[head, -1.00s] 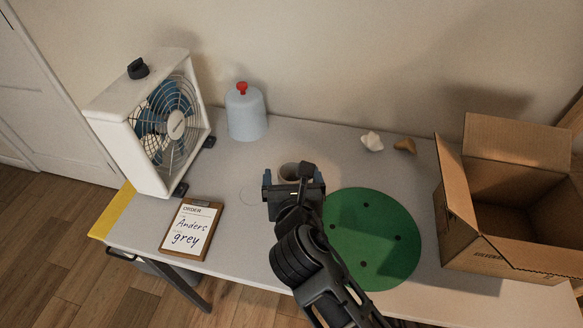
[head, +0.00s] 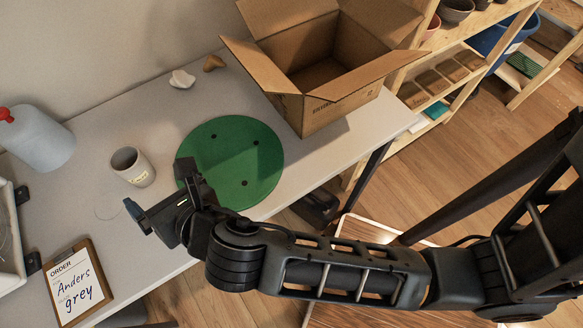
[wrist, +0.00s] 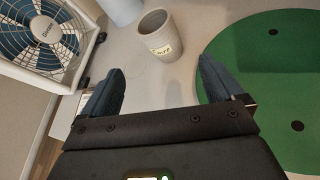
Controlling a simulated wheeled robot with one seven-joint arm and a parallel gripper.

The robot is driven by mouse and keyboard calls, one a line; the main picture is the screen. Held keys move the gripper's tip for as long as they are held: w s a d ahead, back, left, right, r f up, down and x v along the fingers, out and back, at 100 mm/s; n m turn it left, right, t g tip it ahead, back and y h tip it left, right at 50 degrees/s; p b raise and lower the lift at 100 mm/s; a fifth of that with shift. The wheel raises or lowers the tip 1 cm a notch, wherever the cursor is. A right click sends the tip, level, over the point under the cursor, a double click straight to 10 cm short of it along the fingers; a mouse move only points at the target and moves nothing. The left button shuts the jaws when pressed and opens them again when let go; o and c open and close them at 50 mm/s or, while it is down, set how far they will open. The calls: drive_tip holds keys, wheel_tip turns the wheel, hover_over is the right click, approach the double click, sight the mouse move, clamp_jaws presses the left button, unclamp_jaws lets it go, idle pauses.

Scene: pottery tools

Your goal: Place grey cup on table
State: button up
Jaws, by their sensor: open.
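The grey cup (head: 132,167) stands upright on the grey table (head: 70,205), left of the green round mat. It has a small pale label on its side and shows in the wrist view (wrist: 160,38) beyond the fingertips. My gripper (head: 133,209) is open and empty, a little in front of the cup and apart from it. In the wrist view my gripper (wrist: 158,82) has its two dark blue fingers spread, with only bare tabletop between them.
A green round mat (head: 240,160) lies right of the cup. An open cardboard box (head: 330,110) stands at the far right of the table. A clipboard (head: 75,285) reads "Anders grey". A fan (wrist: 45,40) and a pale jug (head: 38,140) are at left. Shelves (head: 450,55) with pots stand beyond.

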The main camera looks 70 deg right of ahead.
drive_tip(key=s+m, duration=0.2)
drive_tip(key=s, duration=0.1)
drive_tip(key=s+f+m+y, duration=0.1)
drive_tip(key=s+m, duration=0.1)
drive_tip(key=s, duration=0.1)
drive_tip(key=s+f+m+y, duration=0.1)
drive_tip(key=s+m, duration=0.2)
drive_tip(key=shift+s+d+f, duration=0.1)
drive_tip(key=shift+d+f, duration=0.05)
drive_tip(key=shift+f, duration=0.1)
drive_tip(key=s+d+r+m, duration=0.3)
drive_tip(key=s+m, duration=0.3)
drive_tip(key=m, duration=0.1)
drive_tip(key=s+d+r+m+t, duration=0.1)
drive_tip(key=s+d+r+m, duration=0.1)
drive_tip(key=s+r+m, duration=0.2)
drive_tip(key=s+d+r+m+y, duration=0.1)
drive_tip(key=s+d+r+m, duration=0.2)
drive_tip(key=s+m, duration=0.6)
drive_tip(key=r+m, duration=0.1)
drive_tip(key=m, duration=0.1)
drive_tip(key=shift+s+d+m+t, duration=0.3)
drive_tip(key=shift+s+m+t, duration=0.1)
drive_tip(key=shift+c, duration=0.2)
